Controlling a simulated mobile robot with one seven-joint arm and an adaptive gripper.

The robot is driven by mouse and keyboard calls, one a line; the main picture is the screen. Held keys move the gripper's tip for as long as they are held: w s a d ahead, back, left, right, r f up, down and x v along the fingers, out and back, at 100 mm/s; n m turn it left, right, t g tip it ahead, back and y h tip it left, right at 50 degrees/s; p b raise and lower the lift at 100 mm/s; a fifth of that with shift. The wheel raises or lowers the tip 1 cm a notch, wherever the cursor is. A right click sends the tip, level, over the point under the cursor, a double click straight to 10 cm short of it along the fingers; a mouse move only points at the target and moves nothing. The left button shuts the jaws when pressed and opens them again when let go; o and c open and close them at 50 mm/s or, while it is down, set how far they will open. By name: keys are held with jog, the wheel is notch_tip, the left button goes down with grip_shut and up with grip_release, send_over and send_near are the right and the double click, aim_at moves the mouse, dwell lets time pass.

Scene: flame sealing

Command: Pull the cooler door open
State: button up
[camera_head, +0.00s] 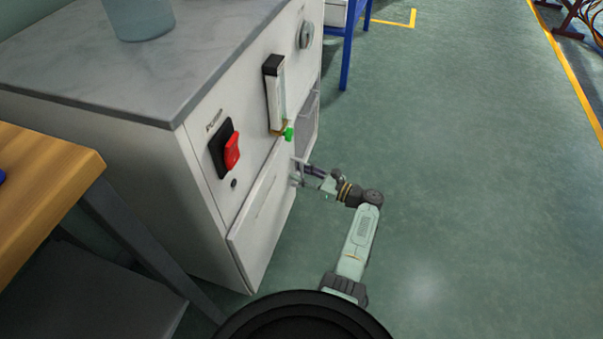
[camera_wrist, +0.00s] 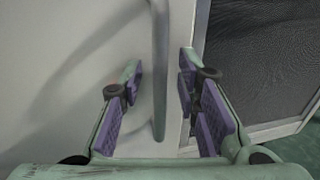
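The cooler door (camera_head: 262,218) is a white panel low on the front of a white cabinet. It looks shut or nearly so; a small gap cannot be ruled out. Its handle, a grey vertical bar, stands out from the door in the wrist view (camera_wrist: 160,115). My gripper (camera_head: 302,172) is at the door's far side edge in the head view. In the wrist view my gripper (camera_wrist: 160,65) is open, with one purple-padded finger on each side of the handle. Gaps show between the handle and both pads. The handle's upper end is out of the wrist view.
The cabinet's grey top (camera_head: 160,75) holds a cup-like container (camera_head: 140,18). A red switch (camera_head: 232,151), a flow meter (camera_head: 274,92) and a green knob (camera_head: 289,134) sit above the door. A dark mesh panel (camera_wrist: 255,60) adjoins the door.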

jog(key=shift+c, duration=0.2)
grip_shut()
dwell(0.6)
